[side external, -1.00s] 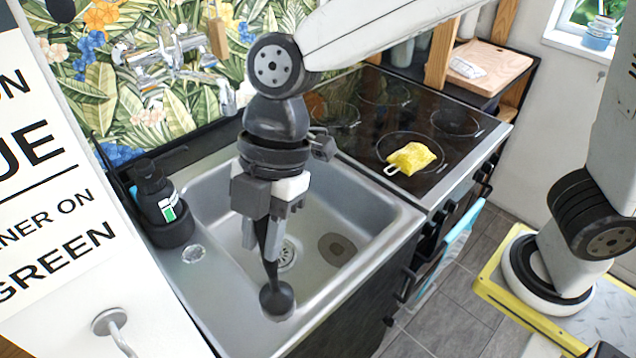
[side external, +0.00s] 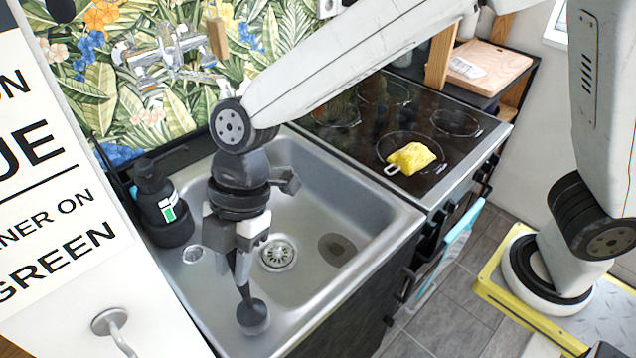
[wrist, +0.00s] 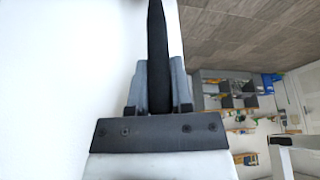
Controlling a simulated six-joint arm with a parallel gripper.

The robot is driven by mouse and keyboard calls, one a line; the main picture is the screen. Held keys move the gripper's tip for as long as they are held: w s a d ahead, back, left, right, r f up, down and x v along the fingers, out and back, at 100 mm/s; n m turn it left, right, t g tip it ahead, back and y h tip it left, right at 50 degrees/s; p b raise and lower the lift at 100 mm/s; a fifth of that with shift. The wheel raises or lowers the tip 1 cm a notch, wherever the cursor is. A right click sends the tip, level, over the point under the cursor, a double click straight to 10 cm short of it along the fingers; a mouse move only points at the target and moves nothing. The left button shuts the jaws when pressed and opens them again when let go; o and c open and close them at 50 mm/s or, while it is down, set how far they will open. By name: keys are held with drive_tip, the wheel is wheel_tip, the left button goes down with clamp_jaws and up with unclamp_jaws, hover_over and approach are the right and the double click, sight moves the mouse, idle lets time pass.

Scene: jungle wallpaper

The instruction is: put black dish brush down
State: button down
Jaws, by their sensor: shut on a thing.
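The black dish brush (side external: 252,314) hangs head down from my gripper (side external: 238,262), over the left front part of the steel sink (side external: 390,210). Its round head is in front of the sink's front-left rim in the side view; I cannot tell whether it touches anything. My gripper is shut on the brush's handle. In the wrist view the dark handle (wrist: 157,60) stands between the two grey fingers of my gripper (wrist: 158,80).
A black soap bottle (side external: 155,195) stands in a round holder at the sink's left edge. The drain (side external: 278,254) is right of my gripper. A yellow cloth or sponge (side external: 411,158) lies on the black stove (side external: 350,140). A chrome tap (side external: 165,50) is on the back wall.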

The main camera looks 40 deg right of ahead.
drive_tip(key=shift+f, duration=1.25)
drive_tip(key=c, duration=0.5)
unclamp_jaws()
drive_tip(key=v, duration=1.2)
drive_tip(key=shift+d, duration=0.1)
